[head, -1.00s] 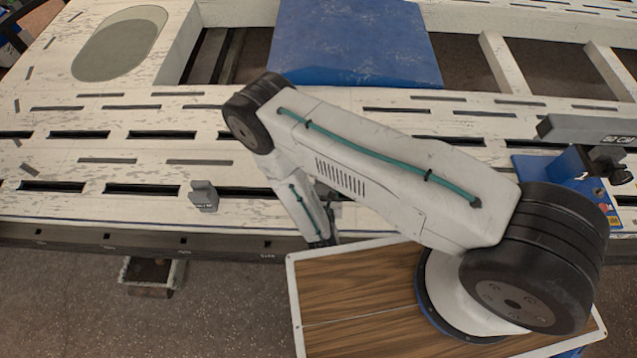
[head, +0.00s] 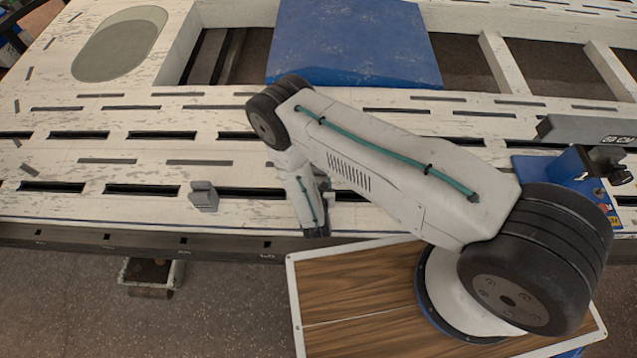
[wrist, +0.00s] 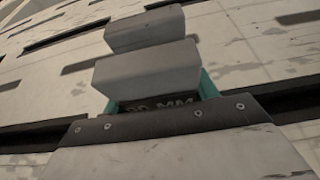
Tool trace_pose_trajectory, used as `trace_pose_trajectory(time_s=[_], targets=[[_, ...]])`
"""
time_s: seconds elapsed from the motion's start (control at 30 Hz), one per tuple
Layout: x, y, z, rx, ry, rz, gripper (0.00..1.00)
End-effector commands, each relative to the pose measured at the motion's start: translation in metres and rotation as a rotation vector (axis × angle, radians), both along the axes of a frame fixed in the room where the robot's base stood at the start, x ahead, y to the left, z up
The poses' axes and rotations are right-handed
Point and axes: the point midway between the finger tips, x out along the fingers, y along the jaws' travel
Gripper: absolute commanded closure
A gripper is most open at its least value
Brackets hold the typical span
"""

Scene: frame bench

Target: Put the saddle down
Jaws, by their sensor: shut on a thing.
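In the wrist view my gripper (wrist: 157,94) is shut, its teal fingers on either side of a grey saddle (wrist: 147,70). The saddle shows two raised grey blocks, one behind the other, and a dark face with white "MM" lettering. Behind it is the pale slotted bench top; I cannot tell whether the saddle touches it. In the head view my arm hides the held saddle and the fingertips. Another small grey block (head: 203,196), similar in form, stands on the bench near its front edge, left of my arm.
The white slotted bench (head: 120,205) spans the view. A blue panel (head: 350,45) lies at the back over dark openings. A blue-based fixture with a grey bar (head: 590,130) stands at right. The bench top left of the small block is mostly clear.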

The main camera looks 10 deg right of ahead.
Motion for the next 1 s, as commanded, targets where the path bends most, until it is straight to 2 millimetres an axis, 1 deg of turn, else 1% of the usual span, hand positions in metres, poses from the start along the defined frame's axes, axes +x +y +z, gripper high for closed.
trace_pose_trajectory(time_s=[0.07, 0.1, 0.13, 0.17, 0.47, 0.57, 0.67, 0.9, 1.0], targets=[[0.0, 0.0, -0.002, 0.0, -0.001, 0.0, 0.79], [0.0, 0.0, -0.002, 0.0, 0.0, 0.0, 0.34], [0.0, 0.0, -0.002, 0.0, 0.0, 0.0, 0.25], [0.0, 0.0, -0.002, 0.0, 0.0, 0.0, 0.2], [0.0, 0.0, 0.0, 0.0, 0.0, 0.0, 0.2], [-0.006, 0.002, 0.003, 0.0, 0.001, 0.002, 0.2], [-0.021, 0.005, 0.009, -0.001, 0.001, 0.004, 0.2], [-0.069, 0.015, 0.029, -0.001, 0.001, 0.007, 0.2], [-0.086, 0.018, 0.037, -0.001, 0.0, 0.006, 0.2]])
